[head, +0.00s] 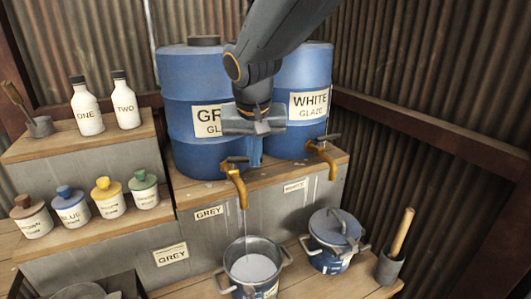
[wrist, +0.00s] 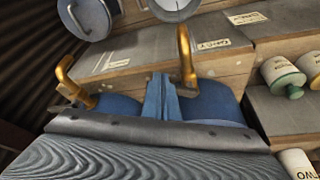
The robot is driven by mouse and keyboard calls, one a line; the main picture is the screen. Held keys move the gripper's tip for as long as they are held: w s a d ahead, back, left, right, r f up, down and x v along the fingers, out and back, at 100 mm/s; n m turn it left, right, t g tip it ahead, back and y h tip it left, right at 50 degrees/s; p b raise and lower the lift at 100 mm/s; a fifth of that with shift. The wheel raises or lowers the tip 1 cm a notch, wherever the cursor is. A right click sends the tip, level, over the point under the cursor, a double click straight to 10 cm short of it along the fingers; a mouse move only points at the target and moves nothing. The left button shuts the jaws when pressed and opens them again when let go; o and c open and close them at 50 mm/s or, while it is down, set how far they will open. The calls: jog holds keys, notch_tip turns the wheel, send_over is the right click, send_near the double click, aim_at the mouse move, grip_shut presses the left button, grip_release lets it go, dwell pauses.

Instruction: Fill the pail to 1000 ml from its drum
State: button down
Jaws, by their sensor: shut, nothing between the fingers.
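The blue drum labelled GREY GLAZE, partly covered (head: 185,100), stands on the wooden shelf. Its brass tap (head: 237,180) has a dark handle, and a thin pale stream runs from the spout. The open metal pail (head: 238,276) stands under it with pale liquid inside; I cannot read its level. The pail's rim also shows at the top of the wrist view (wrist: 198,8). My gripper (head: 255,158) points down, shut and empty, in front of the drums, a little above and beside the grey tap. Its blue fingers (wrist: 160,98) are together in the wrist view.
A blue WHITE GLAZE drum (head: 310,75) with its own tap (head: 322,158) stands right. A lidded pot (head: 332,240) and a holder with a wooden handle (head: 390,265) stand at the lower right. Bottles (head: 86,112) and several small jars (head: 72,208) fill the left shelves.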

jog(key=shift+w+d, duration=0.2)
jog(key=shift+w, duration=0.45)
jog(key=shift+w+d, duration=0.2)
jog(key=shift+w, duration=0.45)
jog(key=shift+a, duration=0.1)
jog(key=s+d+r+b, duration=0.1)
jog(key=s+d+r, duration=0.1)
jog(key=s+r, duration=0.65)
jog(key=s+d+f+g, duration=0.1)
jog(key=s+d+f, duration=0.4)
jog(key=d+f, duration=0.4)
jog(key=s+d+f+g, duration=0.2)
jog(key=s+d+f, duration=0.3)
jog(key=d+f, duration=0.4)
notch_tip(320, 180, down, 6)
jog(key=shift+d+r, duration=0.2)
jog(key=shift+r, duration=0.05)
